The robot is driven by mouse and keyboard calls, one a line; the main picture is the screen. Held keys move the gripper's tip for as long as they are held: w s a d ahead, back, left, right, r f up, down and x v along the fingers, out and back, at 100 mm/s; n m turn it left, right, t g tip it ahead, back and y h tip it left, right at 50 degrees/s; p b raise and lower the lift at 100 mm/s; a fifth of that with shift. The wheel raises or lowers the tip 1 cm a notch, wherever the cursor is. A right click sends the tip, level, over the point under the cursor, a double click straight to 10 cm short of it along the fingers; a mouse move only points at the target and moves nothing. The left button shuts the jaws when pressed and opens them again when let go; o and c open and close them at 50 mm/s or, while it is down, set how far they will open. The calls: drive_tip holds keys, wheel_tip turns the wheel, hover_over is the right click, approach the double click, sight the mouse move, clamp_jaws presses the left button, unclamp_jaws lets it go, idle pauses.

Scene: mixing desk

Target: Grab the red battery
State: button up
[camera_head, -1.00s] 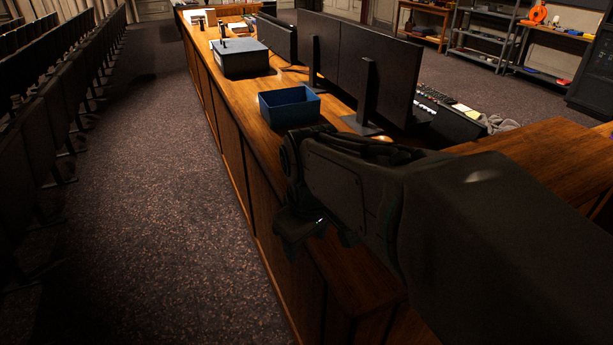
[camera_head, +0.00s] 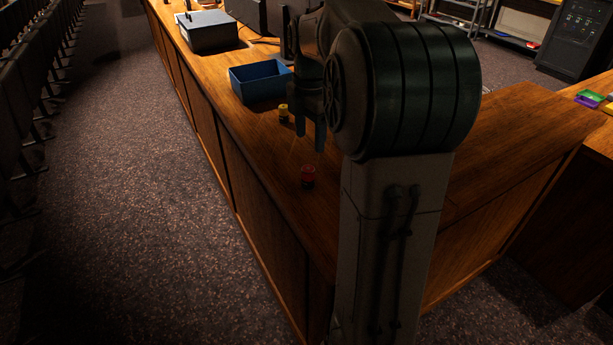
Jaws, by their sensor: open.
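The red battery (camera_head: 308,177) is a small, short cylinder standing on the wooden desk top (camera_head: 262,150), near its left edge. My gripper (camera_head: 310,140) points down above the desk, a little beyond the red battery and higher up in the picture. Its fingers are apart and nothing shows between them. The gripper is apart from the red battery. My arm hides part of the desk to the right.
A yellow battery (camera_head: 284,114) stands behind, left of my gripper. An open blue box (camera_head: 258,81) sits farther back. A blue-grey case (camera_head: 209,32) and dark monitors (camera_head: 274,15) stand beyond. The desk around the red battery's left is clear.

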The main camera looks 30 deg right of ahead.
sight(308, 168)
wheel_tip(308, 168, down, 7)
drive_tip(key=shift+a+r, duration=0.1)
drive_tip(key=shift+s+a+f+p, duration=0.15)
drive_tip(key=shift+f+p, duration=0.25)
drive_tip(key=shift+f, duration=2.3)
drive_tip(key=c, duration=1.1)
